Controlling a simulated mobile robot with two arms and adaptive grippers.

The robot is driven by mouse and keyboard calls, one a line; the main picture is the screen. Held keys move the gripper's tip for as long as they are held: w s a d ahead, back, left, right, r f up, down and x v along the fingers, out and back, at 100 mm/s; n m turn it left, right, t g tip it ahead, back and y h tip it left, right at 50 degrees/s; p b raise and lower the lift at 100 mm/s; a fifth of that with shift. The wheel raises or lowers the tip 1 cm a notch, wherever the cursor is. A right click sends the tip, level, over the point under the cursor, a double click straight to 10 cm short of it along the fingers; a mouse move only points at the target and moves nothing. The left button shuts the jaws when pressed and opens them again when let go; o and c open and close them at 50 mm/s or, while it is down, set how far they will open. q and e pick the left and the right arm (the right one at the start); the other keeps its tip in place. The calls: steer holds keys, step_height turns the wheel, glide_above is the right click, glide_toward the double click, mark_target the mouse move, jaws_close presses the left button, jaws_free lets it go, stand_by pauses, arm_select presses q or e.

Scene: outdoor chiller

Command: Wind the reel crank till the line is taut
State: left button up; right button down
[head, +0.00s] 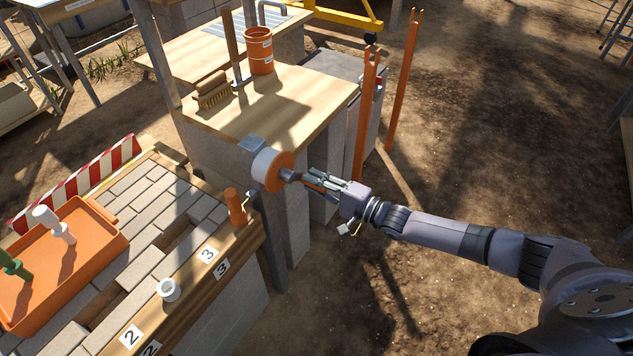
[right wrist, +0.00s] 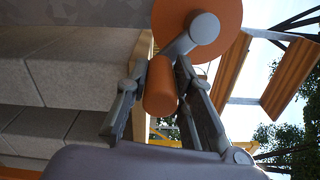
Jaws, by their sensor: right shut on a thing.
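The reel (head: 278,166) is an orange and white drum on the side of the block stand below the wooden top. Its orange disc (right wrist: 232,38) fills the top of the right wrist view. A grey crank arm (right wrist: 184,42) crosses in front of the disc and carries an orange crank handle (right wrist: 160,90). My right gripper (head: 306,181) is shut on this handle, with one finger on each side of it in the right wrist view. I cannot make out the line or whether it is slack. My left gripper is not in view.
An orange peg (head: 235,207) stands on the brick bench's corner, left of the reel. An orange tray (head: 82,285) and a white cup (head: 168,290) are on that bench. A brush (head: 213,92) and orange pot (head: 259,52) stand on the wooden top. Orange posts (head: 366,115) rise behind my gripper.

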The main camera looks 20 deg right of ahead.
steer(key=shift+s+a+f, duration=0.1)
steer(key=shift+f, duration=0.1)
stand_by(0.3)
steer(key=c, duration=1.4)
jaws_free()
steer(key=shift+r, duration=0.15)
steer(key=shift+o, duration=0.2)
steer(key=v, duration=1.2)
